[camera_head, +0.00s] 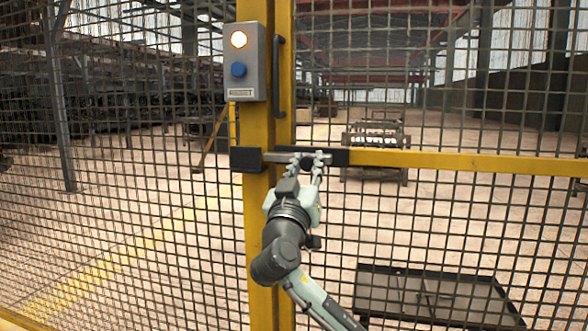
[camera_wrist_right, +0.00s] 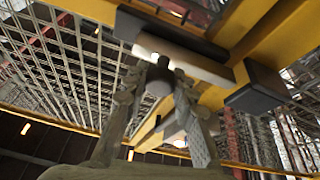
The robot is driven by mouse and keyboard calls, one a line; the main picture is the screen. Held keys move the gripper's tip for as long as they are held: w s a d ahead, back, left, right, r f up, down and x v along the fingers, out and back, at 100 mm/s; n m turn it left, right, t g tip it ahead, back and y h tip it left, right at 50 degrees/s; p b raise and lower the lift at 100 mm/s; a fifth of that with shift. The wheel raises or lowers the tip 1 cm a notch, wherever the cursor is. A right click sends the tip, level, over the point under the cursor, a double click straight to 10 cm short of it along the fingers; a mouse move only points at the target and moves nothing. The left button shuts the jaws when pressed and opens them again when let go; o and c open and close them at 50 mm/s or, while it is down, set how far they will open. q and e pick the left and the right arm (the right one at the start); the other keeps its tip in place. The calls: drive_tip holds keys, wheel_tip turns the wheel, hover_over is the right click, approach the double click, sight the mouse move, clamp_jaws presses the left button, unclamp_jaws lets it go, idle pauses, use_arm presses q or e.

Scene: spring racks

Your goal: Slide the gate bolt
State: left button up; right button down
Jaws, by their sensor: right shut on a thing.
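The gate bolt (camera_head: 283,157) is a pale metal bar lying level across the yellow post. Its right part runs to a black housing (camera_head: 340,157) on the gate's crossbar, and its left end reaches the dark keeper block (camera_head: 244,159). I cannot tell whether the end is inside the block. My right gripper (camera_head: 307,161) is at the bolt's right part, in front of the housing. In the right wrist view its fingers are shut around the bolt's round dark knob (camera_wrist_right: 160,76), with the bar (camera_wrist_right: 187,58) just beyond. My left gripper is not in view.
A grey control box (camera_head: 250,62) with a lit lamp and blue button is on the post above the bolt. A dark vertical handle (camera_head: 278,78) is beside it. Yellow-framed mesh fills both sides. A dark low tray (camera_head: 430,296) stands behind the mesh, lower right.

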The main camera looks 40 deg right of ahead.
drive_tip(key=shift+s+d, duration=0.45)
drive_tip(key=shift+s, duration=0.05)
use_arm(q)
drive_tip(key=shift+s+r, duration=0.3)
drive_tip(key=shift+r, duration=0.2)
use_arm(e)
drive_tip(key=c, duration=1.2)
unclamp_jaws()
drive_tip(key=shift+a+f, duration=0.1)
drive_tip(key=v, duration=1.1)
drive_tip(key=shift+s+a, duration=0.25)
drive_tip(key=shift+s, duration=0.1)
drive_tip(key=shift+f, duration=0.2)
